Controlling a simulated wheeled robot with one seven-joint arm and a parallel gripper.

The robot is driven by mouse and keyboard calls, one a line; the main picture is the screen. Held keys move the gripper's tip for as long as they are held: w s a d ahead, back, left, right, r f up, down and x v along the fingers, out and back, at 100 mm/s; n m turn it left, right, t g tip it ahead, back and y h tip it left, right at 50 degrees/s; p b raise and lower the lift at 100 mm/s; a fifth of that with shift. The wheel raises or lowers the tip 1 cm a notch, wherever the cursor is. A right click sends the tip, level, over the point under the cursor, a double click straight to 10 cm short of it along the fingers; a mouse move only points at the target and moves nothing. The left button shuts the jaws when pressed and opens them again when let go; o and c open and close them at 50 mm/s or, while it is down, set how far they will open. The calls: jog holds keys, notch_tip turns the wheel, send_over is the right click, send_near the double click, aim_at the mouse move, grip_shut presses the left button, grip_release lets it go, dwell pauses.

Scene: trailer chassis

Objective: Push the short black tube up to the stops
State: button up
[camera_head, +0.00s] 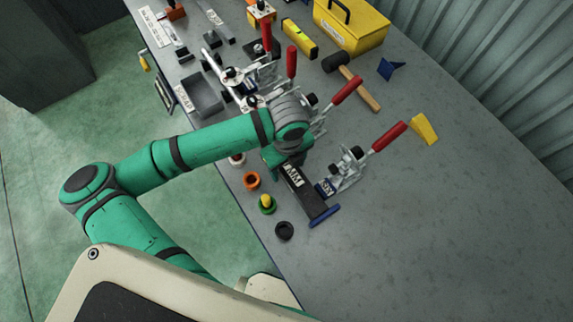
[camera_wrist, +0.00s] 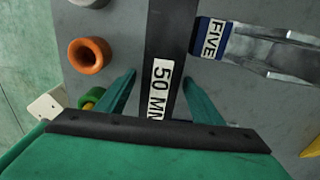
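A black tube (camera_head: 303,192) with a white "50 MM" label lies on the grey table beside a toggle clamp. A blue bar (camera_head: 325,215) sits across its near end in the head view. In the wrist view the tube (camera_wrist: 172,35) runs from the top edge down between my fingers, and its lower end is hidden by my gripper body. My gripper (camera_wrist: 161,77) is over the tube with its green fingers on either side. A gap shows at the left finger; I cannot tell if the right one touches. In the head view my arm hides the tube's far end.
A toggle clamp (camera_head: 350,165) with a red handle and blue "FIVE" block (camera_wrist: 210,38) stands right of the tube. Orange (camera_head: 252,180), green (camera_head: 267,205) and black (camera_head: 284,231) rings lie left. A mallet (camera_head: 355,80) lies behind.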

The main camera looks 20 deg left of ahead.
aim_at(287, 166)
notch_tip(287, 166, up, 11)
jog(key=shift+f, duration=0.1)
dwell(0.6)
